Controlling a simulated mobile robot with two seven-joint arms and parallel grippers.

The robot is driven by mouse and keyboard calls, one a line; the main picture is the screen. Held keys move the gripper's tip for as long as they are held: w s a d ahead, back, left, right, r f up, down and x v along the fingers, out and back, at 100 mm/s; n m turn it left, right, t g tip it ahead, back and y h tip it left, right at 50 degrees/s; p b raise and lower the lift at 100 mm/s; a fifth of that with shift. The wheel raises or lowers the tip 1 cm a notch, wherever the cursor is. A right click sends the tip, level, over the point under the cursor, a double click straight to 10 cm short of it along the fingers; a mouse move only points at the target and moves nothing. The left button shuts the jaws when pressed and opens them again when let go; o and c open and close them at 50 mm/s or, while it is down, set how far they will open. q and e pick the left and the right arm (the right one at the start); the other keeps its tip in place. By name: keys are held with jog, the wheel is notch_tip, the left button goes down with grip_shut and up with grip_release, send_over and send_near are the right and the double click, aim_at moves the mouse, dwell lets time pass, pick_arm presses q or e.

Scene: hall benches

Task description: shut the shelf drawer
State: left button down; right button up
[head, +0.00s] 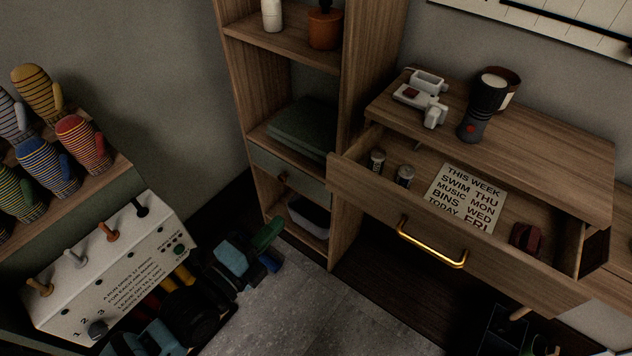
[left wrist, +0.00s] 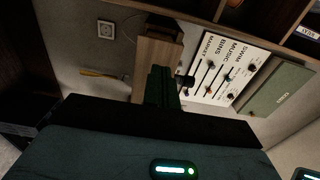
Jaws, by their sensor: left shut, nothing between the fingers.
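A tall wooden shelf unit (head: 337,190) stands in the middle of the head view. Its grey-green drawer front (head: 300,181) has a small round knob (head: 283,177) and looks about level with the unit's front; I cannot tell whether a small gap is left. My left gripper (head: 270,233) is shut and empty, low in front of the unit, below the knob and apart from it. Its dark green closed fingers also show in the left wrist view (left wrist: 160,86), where I cannot make out the drawer.
A desk drawer (head: 385,215) with a brass handle (head: 432,245) stands open to the right, holding a printed sheet (head: 465,197) and small items. A white switch box (head: 120,265) and striped mittens (head: 75,140) are at left. A grey bin (head: 308,214) sits below the shelf drawer.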

pick_arm(q)
send_near(353, 146)
jog(key=f, duration=0.1)
jog(key=w+a+f, duration=0.1)
jog(key=f, duration=0.2)
jog(key=shift+w+a+f, duration=0.3)
jog(key=b+x, duration=0.6)
jog(key=x, duration=0.8)
jog(key=shift+r, duration=0.3)
